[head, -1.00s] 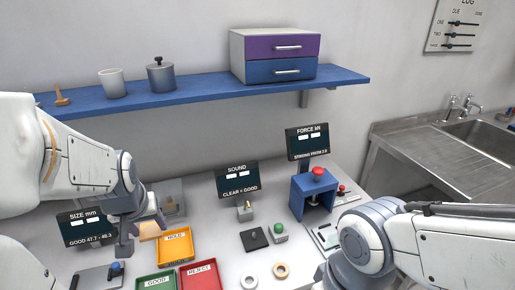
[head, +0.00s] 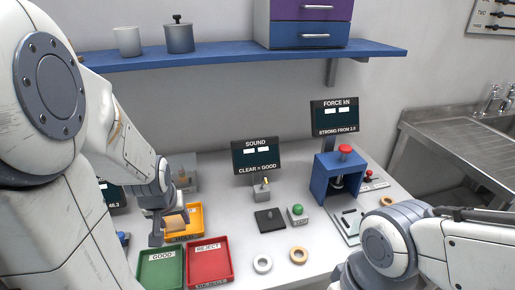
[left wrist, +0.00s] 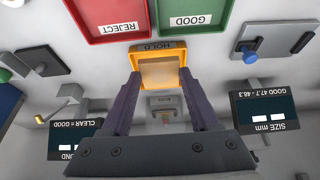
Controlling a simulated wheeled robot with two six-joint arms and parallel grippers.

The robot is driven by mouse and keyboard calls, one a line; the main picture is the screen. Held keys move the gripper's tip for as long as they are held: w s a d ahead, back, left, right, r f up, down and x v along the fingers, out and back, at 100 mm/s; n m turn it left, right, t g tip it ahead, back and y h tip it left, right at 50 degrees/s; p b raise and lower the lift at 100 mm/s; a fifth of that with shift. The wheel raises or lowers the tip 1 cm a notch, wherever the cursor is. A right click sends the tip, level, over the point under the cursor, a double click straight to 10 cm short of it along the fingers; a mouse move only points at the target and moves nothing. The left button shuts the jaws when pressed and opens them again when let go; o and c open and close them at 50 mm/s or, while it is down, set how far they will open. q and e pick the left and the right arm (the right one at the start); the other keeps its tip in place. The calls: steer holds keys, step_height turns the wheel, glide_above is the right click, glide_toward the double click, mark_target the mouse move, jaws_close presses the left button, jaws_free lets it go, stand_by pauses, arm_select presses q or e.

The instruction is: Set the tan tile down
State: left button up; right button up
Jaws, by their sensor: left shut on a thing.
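The tan tile (head: 175,222) is held between the fingers of my left gripper (head: 172,226), over the left part of the orange HOLD tray (head: 202,222). In the left wrist view the tile (left wrist: 160,74) lies between the two dark fingertips of my left gripper (left wrist: 160,80), within the outline of the HOLD tray (left wrist: 158,45). I cannot tell whether the tile touches the tray floor. My right arm shows at the lower right in the head view, but its gripper is out of sight.
The green GOOD tray (head: 160,268) and red REJECT tray (head: 209,262) stand in front of the HOLD tray. Two rings, a pale one (head: 262,263) and a tan one (head: 299,256), lie to the right. A blue press (head: 337,180) stands farther right.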

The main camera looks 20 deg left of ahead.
arm_select(q)
steer(key=shift+w+a+f+p, duration=0.3)
steer(key=shift+w+p, duration=0.3)
steer(key=shift+p, duration=0.55)
steer(key=shift+w+a+f+p, duration=0.35)
steer(key=shift+w+p, duration=0.3)
steer(key=shift+p, duration=0.5)
steer(key=shift+w+a+f+p, duration=0.3)
steer(key=shift+w+p, duration=0.3)
steer(key=shift+p, duration=0.55)
steer(key=w+a+f, duration=0.1)
steer(key=w, duration=0.1)
steer(key=w+a+f, duration=0.1)
steer(key=w+f, duration=0.1)
steer(key=shift+a+f, duration=0.15)
steer(key=shift+f, duration=0.05)
steer(key=shift+w+f, duration=0.1)
steer(key=shift+f, duration=0.05)
step_height(320, 180, down, 4)
steer(key=shift+r+p, duration=0.15)
steer(key=shift+p, duration=0.4)
steer(key=shift+f+b, duration=0.3)
steer(key=o, duration=1.4)
steer(key=shift+c, duration=0.2)
steer(key=shift+r, duration=0.1)
